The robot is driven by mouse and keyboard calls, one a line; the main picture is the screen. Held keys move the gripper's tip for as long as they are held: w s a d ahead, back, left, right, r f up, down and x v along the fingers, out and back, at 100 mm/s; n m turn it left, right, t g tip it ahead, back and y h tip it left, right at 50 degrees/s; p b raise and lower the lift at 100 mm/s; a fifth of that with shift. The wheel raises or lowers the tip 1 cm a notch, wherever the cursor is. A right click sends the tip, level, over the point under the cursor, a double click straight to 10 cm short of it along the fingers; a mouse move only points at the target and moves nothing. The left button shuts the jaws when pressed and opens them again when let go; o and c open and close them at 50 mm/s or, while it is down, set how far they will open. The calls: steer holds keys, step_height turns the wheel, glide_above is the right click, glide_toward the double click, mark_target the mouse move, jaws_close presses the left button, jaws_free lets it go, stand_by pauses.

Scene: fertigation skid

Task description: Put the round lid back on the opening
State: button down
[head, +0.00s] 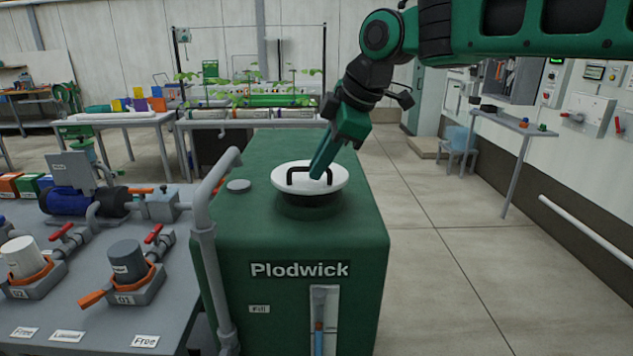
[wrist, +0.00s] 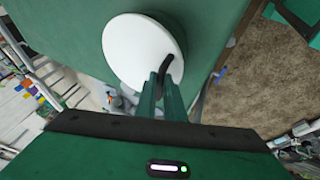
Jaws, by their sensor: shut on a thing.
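The round white lid (head: 285,179) with a black bar handle (head: 298,170) is over the raised dark collar of the opening (head: 308,211) on top of the green tank (head: 358,215). My gripper (head: 323,170) reaches down from the upper right and is shut on the right part of the handle. In the wrist view the lid (wrist: 135,45) lies beyond the fingers (wrist: 163,78), with the handle between their tips. The lid hides the opening's mouth. A dark band shows under its front edge; I cannot tell whether the lid touches the collar or is level on it.
A grey pipe (head: 203,215) rises along the tank's left side, and a small grey cap (head: 238,186) sits on the tank top. A bench with pumps and valves (head: 150,320) stands at left. The floor at right (head: 470,240) is clear.

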mark_target(317, 185)
steer(key=shift+f, duration=1.9)
steer(key=c, duration=1.9)
jaws_free()
steer(key=shift+o, duration=0.2)
steer(key=v, duration=1.2)
steer(key=shift+a+r, duration=0.1)
